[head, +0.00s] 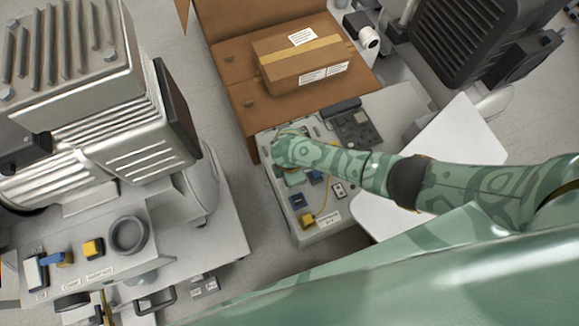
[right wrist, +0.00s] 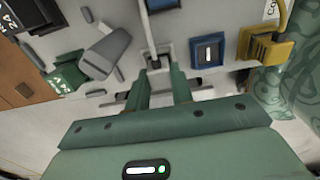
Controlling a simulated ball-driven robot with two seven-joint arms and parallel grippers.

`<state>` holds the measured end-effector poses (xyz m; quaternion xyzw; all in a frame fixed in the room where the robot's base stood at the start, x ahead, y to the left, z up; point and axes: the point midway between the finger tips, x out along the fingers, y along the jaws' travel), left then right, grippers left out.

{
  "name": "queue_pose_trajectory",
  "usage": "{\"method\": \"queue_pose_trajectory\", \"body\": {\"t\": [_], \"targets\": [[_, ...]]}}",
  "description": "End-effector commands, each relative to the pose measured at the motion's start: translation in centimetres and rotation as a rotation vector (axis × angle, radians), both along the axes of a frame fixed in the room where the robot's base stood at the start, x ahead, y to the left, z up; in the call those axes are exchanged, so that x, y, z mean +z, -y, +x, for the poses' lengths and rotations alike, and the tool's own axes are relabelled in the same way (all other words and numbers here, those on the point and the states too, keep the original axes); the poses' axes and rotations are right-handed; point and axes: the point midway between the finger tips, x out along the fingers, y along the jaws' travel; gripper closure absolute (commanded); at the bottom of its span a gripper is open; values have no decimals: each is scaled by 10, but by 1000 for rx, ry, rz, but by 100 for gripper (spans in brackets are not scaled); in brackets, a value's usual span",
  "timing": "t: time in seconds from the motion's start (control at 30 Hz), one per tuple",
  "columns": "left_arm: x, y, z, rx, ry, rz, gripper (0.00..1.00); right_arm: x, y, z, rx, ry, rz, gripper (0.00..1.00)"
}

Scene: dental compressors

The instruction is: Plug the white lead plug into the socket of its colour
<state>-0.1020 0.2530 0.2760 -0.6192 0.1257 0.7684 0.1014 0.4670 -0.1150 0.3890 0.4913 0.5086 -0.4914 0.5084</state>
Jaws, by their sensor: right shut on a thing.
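My right gripper (right wrist: 162,80) is shut on the white lead plug (right wrist: 154,60), which shows between its two green fingertips in the right wrist view. A white lead (right wrist: 146,25) runs from it toward the top of that view. The plug is over the light-grey panel; I cannot tell whether it touches it. In the head view my right gripper (head: 288,148) is over the panel's (head: 325,232) upper left, and its arm hides the plug. A blue socket (right wrist: 208,52) is right of the plug. I cannot clearly make out a white socket. My left gripper is not in view.
A yellow plug (right wrist: 265,48) sits right of the blue socket; it also shows in the head view (head: 307,220). A grey lever (right wrist: 108,50) and a green block (right wrist: 66,76) are to the left. A cardboard box (head: 300,55) stands behind the panel. A compressor (head: 110,130) stands left.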

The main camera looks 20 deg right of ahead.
Motion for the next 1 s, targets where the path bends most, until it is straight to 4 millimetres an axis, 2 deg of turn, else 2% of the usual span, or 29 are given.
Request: {"method": "queue_pose_trajectory", "body": {"t": [0.4, 0.43, 0.5, 0.53, 0.7, 0.73, 0.77, 0.8, 1.0], "targets": [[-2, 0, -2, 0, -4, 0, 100, -5, 0, 0, 0, 0, 0, 99], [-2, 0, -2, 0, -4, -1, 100, -5, 0, 0, 0, 0, 0, 75], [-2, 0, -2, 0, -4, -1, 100, -5, 0, 0, 0, 0, 0, 55], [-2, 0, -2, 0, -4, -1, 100, -5, 0, 0, 0, 0, 0, 52], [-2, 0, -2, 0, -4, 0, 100, -5, 0, 0, 0, 0, 0, 52], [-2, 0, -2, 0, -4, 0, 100, -5, 0, 0, 0, 0, 0, 49], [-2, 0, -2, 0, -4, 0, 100, -5, 0, 0, 0, 0, 0, 41], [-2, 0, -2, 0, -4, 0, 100, -6, 0, 0, 0, 0, 0, 37], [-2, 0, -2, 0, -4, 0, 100, -5, 0, 0, 0, 0, 0, 37]]}}
